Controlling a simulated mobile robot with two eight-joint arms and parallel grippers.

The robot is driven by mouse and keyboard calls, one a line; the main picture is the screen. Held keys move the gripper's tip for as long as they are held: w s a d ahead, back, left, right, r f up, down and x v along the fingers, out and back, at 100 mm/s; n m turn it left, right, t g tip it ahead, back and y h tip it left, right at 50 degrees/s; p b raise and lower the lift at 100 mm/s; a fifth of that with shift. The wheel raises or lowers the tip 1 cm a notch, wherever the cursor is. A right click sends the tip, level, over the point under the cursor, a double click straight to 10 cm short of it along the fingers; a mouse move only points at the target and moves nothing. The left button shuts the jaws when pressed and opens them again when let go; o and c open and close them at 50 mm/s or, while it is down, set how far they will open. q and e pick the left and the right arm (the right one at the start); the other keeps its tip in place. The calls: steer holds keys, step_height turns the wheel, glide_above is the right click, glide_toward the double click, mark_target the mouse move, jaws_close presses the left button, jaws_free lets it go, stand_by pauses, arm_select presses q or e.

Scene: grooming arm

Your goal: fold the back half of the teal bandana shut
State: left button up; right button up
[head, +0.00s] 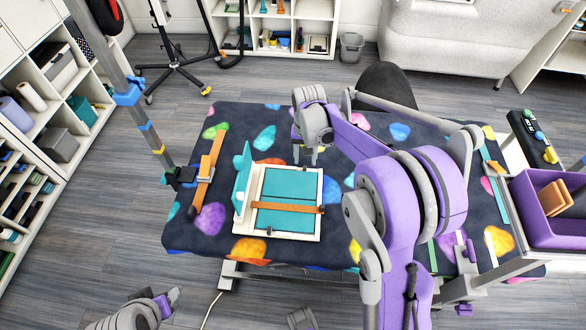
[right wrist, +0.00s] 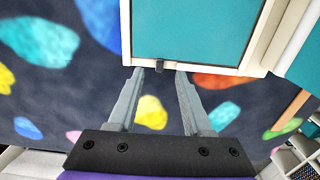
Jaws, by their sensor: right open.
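The teal bandana (head: 292,185) lies flat in a cream frame (head: 290,235) on the patterned table. An orange strap (head: 285,208) crosses it, and a teal panel (head: 242,185) stands up along the frame's left side. My right gripper (head: 305,160) is open and empty, just behind the frame's far edge. The bandana (right wrist: 195,28) fills the top there. My left gripper (head: 170,298) is low at the bottom left, away from the table; its opening is unclear.
The dark table cover (head: 185,240) has bright blotches and free room around the frame. An orange strap with a buckle (head: 205,170) lies left of it, near an upright metal post (head: 140,105). A purple bin (head: 535,225) stands right, beyond my right arm.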

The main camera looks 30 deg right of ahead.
arm_select(q)
step_height(320, 180, up, 6)
steer(key=w+p, duration=0.1)
steer(key=p, duration=0.4)
steer(key=shift+w, duration=0.3)
arm_select(e)
step_height(320, 180, up, 9)
arm_select(q)
steer(key=shift+r, duration=0.35)
arm_select(e)
step_height(320, 180, up, 11)
steer(key=shift+f, duration=0.15)
stand_by(0.5)
steer(key=s+a+f+n+t, duration=0.1)
steer(key=s+a+f+n, duration=0.1)
steer(key=s, duration=0.5)
steer(key=s+a+f+n+t, duration=0.2)
steer(key=s+a+f, duration=0.1)
steer(key=s+a, duration=0.2)
steer(key=s+a+f+n+t, duration=0.2)
steer(key=s+a+f, duration=0.1)
steer(key=s, duration=0.6)
steer(key=shift+s+a+f, duration=0.15)
steer(key=shift+a+f, duration=0.1)
steer(key=shift+a, duration=0.05)
